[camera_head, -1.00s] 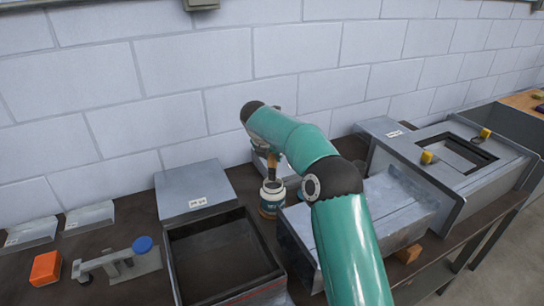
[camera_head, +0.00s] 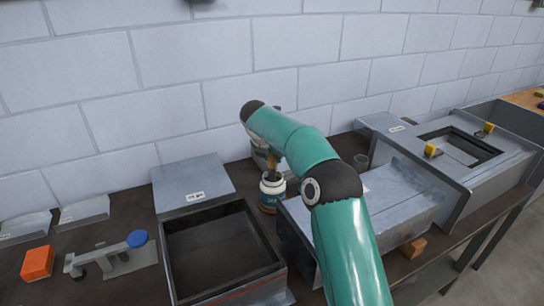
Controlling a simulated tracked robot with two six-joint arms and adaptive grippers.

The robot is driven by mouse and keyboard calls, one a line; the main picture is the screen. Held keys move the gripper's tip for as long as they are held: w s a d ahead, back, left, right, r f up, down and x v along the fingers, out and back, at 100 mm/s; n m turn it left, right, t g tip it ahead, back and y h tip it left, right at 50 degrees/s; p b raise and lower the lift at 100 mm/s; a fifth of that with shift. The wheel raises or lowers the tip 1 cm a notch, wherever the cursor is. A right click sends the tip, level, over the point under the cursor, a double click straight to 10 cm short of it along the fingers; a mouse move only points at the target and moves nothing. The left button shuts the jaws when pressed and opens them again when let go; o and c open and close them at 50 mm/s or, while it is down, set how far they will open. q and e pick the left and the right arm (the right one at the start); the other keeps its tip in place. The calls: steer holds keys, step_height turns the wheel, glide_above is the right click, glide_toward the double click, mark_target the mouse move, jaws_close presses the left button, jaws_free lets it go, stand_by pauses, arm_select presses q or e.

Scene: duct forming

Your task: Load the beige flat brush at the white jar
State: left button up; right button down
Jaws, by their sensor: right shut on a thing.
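The white jar (camera_head: 268,200), with a white rim and a dark blue label, stands upright on the dark bench right of an open tray. My right gripper (camera_head: 268,158) is above and just behind the jar, mostly covered by my teal arm. It is shut on the flat brush (camera_head: 273,164), of which a short brown-beige part shows below the gripper. The brush points down at the jar's mouth. I cannot tell whether its bristles are inside the jar or just over the opening. My left gripper is out of view.
An open dark-lined tray (camera_head: 174,262) stands left of the jar. A grey metal duct (camera_head: 412,212) lies to the right, beside a large metal box (camera_head: 462,185). A small grey cup (camera_head: 361,162) stands behind. An orange block (camera_head: 38,262) and a blue-knobbed tool (camera_head: 138,239) lie at left.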

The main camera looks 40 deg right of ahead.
steer(key=shift+f, duration=0.4)
stand_by(0.9)
steer(key=shift+r, duration=0.1)
step_height(320, 180, up, 7)
steer(key=p, duration=0.8)
stand_by(0.9)
